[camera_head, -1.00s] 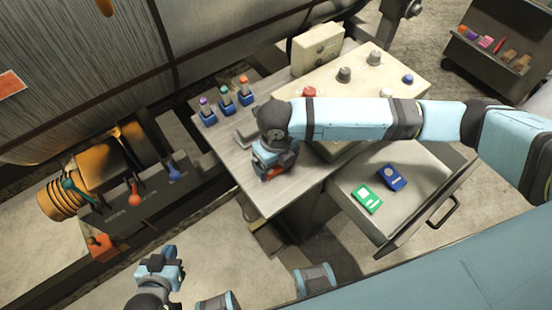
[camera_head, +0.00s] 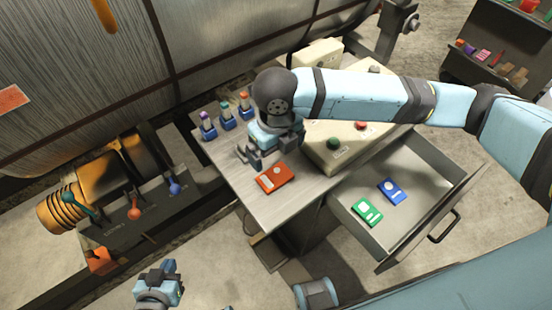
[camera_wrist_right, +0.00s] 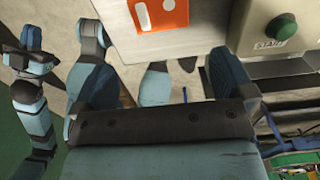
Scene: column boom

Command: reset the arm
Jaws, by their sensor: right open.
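My right gripper (camera_head: 252,154) is open and empty above the table, up and left of a red card (camera_head: 271,178). The red card lies flat on the bare front part of the table (camera_head: 262,201), apart from the gripper. In the right wrist view the two fingers of my right gripper (camera_wrist_right: 160,76) are spread wide, with the red card (camera_wrist_right: 158,15) beyond them at the top edge. My left gripper (camera_head: 160,276) hangs at the bottom left of the head view, away from the table; its jaw opening is unclear.
A control box with a green button (camera_head: 333,143) and red button (camera_head: 361,125) stands right of the red card. An open drawer (camera_head: 414,234) holds a green card (camera_head: 367,212) and a blue card (camera_head: 392,191). Several coloured switches (camera_head: 227,120) stand at the table's left edge; levers (camera_head: 134,212) stand farther left.

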